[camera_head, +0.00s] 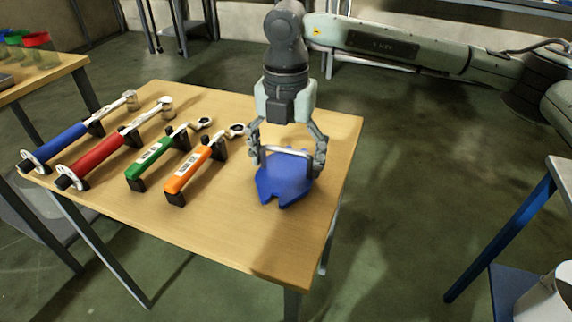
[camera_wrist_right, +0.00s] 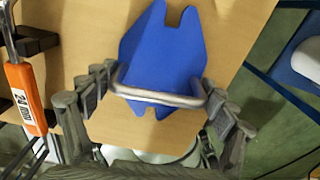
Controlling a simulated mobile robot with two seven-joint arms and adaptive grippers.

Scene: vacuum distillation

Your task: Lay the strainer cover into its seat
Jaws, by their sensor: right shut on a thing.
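The strainer cover is a blue notched plate (camera_head: 284,182) with a grey bar handle (camera_head: 288,151), at the right side of the wooden table. The plate also shows in the right wrist view (camera_wrist_right: 162,58), with its handle (camera_wrist_right: 160,97) toward the gripper. My right gripper (camera_head: 287,158) comes down from above and is shut on the handle, with a finger at each end of it. I cannot tell whether the plate touches the table or hangs just above it. I cannot make out the cover's seat. My left gripper is not in view.
On the wooden table (camera_head: 258,258), a blue-handled (camera_head: 60,142), a red-handled (camera_head: 100,155), a green-handled (camera_head: 153,156) and an orange-handled tool (camera_head: 193,168) lie on black holders left of the cover. A white object (camera_head: 545,298) stands at the lower right, beyond open floor.

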